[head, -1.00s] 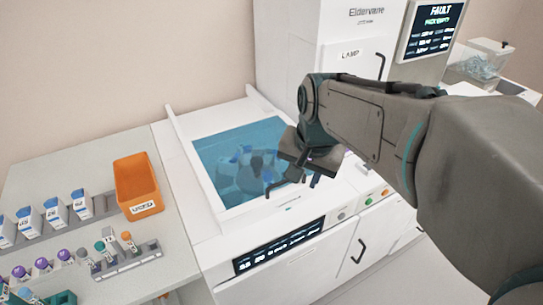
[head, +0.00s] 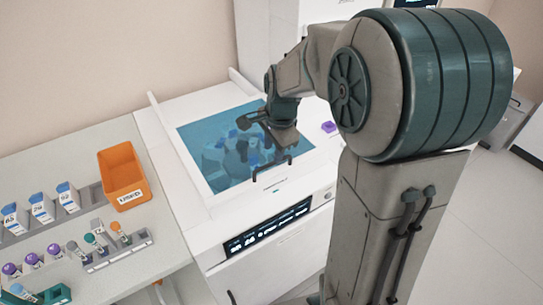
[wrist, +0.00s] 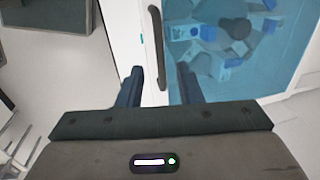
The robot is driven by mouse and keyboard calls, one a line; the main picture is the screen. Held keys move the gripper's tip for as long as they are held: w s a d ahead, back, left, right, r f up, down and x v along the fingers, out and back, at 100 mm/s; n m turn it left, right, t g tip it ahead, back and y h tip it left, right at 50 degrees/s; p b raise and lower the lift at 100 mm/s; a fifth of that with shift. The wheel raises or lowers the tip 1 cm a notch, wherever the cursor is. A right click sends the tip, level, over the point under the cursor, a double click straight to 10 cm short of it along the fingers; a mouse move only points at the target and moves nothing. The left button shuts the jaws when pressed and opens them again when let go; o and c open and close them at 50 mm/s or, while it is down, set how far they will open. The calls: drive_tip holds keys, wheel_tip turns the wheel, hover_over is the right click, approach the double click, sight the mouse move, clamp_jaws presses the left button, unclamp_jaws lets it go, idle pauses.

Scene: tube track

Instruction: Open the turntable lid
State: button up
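The turntable lid (head: 200,150) is a white-framed blue see-through panel, lying shut on the white machine. Bottles on the round turntable show through it, also in the wrist view (wrist: 285,60). A dark bar handle (head: 271,168) stands at the lid's front edge; in the wrist view the handle (wrist: 156,40) runs upright in the picture. My gripper (head: 272,143) is over the lid's front part, close to the handle. In the wrist view my gripper (wrist: 160,72) has its two fingers apart, with the handle's near end between them. Whether either finger touches it is unclear.
An orange bin (head: 122,178) stands on the bench left of the machine, near a tube rack (head: 115,250) and several white cartons. A lit display panel (head: 268,237) is on the machine's front. A tall white cabinet (head: 262,40) rises behind.

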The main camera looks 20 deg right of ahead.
sight(271, 163)
drive_tip(key=shift+w+a+f, duration=0.1)
drive_tip(key=shift+w+f, duration=0.15)
drive_tip(key=shift+f, duration=0.95)
drive_tip(key=shift+w+a+f, duration=0.1)
drive_tip(key=shift+w+f, duration=0.1)
drive_tip(key=shift+f, duration=0.95)
drive_tip(key=shift+d, duration=0.1)
clamp_jaws()
